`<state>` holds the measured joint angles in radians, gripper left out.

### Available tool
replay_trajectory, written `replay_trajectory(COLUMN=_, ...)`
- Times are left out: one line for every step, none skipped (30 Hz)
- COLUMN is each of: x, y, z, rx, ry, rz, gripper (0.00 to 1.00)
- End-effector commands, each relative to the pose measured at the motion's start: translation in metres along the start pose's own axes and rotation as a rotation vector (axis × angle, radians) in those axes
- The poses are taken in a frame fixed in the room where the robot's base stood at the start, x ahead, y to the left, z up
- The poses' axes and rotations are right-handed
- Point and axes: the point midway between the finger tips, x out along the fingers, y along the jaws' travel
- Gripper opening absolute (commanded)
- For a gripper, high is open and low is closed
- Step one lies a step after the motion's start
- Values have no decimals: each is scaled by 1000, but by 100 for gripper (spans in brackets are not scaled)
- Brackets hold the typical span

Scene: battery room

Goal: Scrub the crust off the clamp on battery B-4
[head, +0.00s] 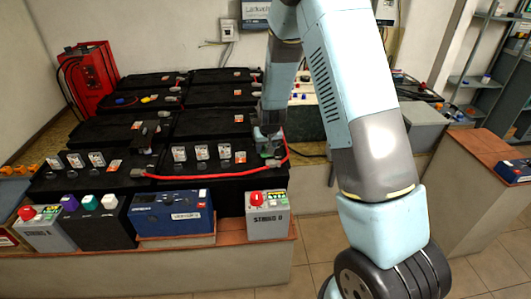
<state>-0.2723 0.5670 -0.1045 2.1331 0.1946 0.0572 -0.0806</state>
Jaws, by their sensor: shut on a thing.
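My gripper (267,147) is at the right end of the front-right black battery (205,188), pointing down at its top. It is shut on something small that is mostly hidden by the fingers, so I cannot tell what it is. A small green patch shows right at the fingertips; I cannot tell whether it is crust or part of the held thing. A red cable (215,176) runs along the front of the battery and curves up beside my gripper. The clamp itself is hidden or too small to make out. No B-4 label is readable.
Several more black batteries (205,123) stand behind in two columns. A red charger (88,75) stands at the back left. A blue case (172,214) and a grey box with a red knob (268,214) stand on the front ledge. The tiled floor (310,235) at centre is clear.

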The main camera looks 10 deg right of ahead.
Motion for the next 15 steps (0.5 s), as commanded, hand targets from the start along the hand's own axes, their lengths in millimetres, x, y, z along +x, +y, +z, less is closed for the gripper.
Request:
replay_trajectory(x=-5, y=1, z=-2, rx=1, ry=2, rz=1, gripper=21)
replay_trajectory(x=-7, y=2, z=-3, rx=2, ry=1, rz=1, gripper=21)
replay_trajectory(x=-11, y=3, z=-5, rx=4, ry=2, rz=2, gripper=21)
replay_trajectory(x=-13, y=4, z=-6, rx=4, ry=2, rz=2, gripper=21)
replay_trajectory(x=-16, y=4, z=-7, rx=5, ry=2, rz=2, gripper=21)
replay_trajectory(x=-19, y=5, z=-8, rx=6, ry=2, rz=3, gripper=21)
replay_trajectory(x=-21, y=5, z=-9, rx=7, ry=1, rz=3, gripper=21)
replay_trajectory(x=-23, y=6, z=-10, rx=8, ry=1, rz=3, gripper=21)
replay_trajectory(x=-25, y=6, z=-11, rx=8, ry=1, rz=3, gripper=21)
replay_trajectory(x=-27, y=6, z=-12, rx=9, ry=1, rz=3, gripper=21)
replay_trajectory(x=-28, y=7, z=-12, rx=9, ry=1, rz=4, gripper=21)
replay_trajectory(x=-28, y=7, z=-12, rx=10, ry=1, rz=4, gripper=21)
replay_trajectory(x=-29, y=7, z=-12, rx=10, ry=0, rz=4, gripper=21)
replay_trajectory(x=-29, y=7, z=-12, rx=10, ry=0, rz=4, gripper=21)
replay_trajectory(x=-29, y=7, z=-12, rx=11, ry=0, rz=4, gripper=21)
